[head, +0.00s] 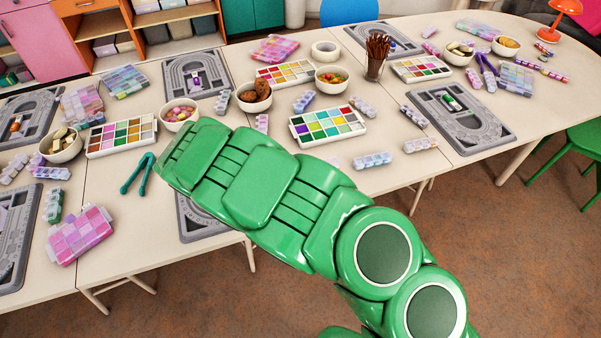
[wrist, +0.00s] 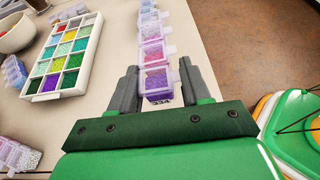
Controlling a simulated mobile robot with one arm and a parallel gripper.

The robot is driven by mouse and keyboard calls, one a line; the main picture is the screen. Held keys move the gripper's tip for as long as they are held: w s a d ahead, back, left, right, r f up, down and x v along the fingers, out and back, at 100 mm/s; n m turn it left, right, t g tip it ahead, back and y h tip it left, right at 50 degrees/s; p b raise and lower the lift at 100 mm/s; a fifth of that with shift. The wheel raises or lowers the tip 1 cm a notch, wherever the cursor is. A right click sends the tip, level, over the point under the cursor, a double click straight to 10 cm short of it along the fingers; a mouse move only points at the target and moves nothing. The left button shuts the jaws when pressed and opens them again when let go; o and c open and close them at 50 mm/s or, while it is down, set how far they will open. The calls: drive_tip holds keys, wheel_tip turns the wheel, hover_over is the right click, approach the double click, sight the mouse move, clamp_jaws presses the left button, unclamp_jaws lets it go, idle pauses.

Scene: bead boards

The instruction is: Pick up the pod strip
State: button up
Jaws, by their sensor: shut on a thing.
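The pod strip (wrist: 153,52) is a row of small clear boxes with lids, filled with purple, pink and pale beads. In the wrist view it runs away from me, with a printed label at its near end. My gripper (wrist: 157,72) has one dark finger on each side of that near end and is shut on it. I cannot tell whether the strip still touches the table. In the head view my green arm hides the gripper, and I cannot make out the held strip.
A white bead tray (wrist: 62,60) lies left of the strip, with other pod strips (wrist: 14,72) beyond it. The table's edge and brown floor (wrist: 235,40) are to the right. Bowls (head: 332,87), bead boards (head: 490,125) and a cup of brown sticks (head: 374,70) crowd the table.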

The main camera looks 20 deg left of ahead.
drive_tip(key=s+d+r, duration=0.6)
drive_tip(key=s+d, duration=0.1)
drive_tip(key=s, duration=0.1)
wheel_tip(320, 180, up, 8)
drive_tip(key=shift+s+r, duration=0.15)
drive_tip(key=shift+s, duration=0.15)
idle(0.6)
drive_tip(key=shift+a, duration=0.1)
drive_tip(key=shift+r, duration=2.55)
drive_tip(key=shift+f, duration=2.55)
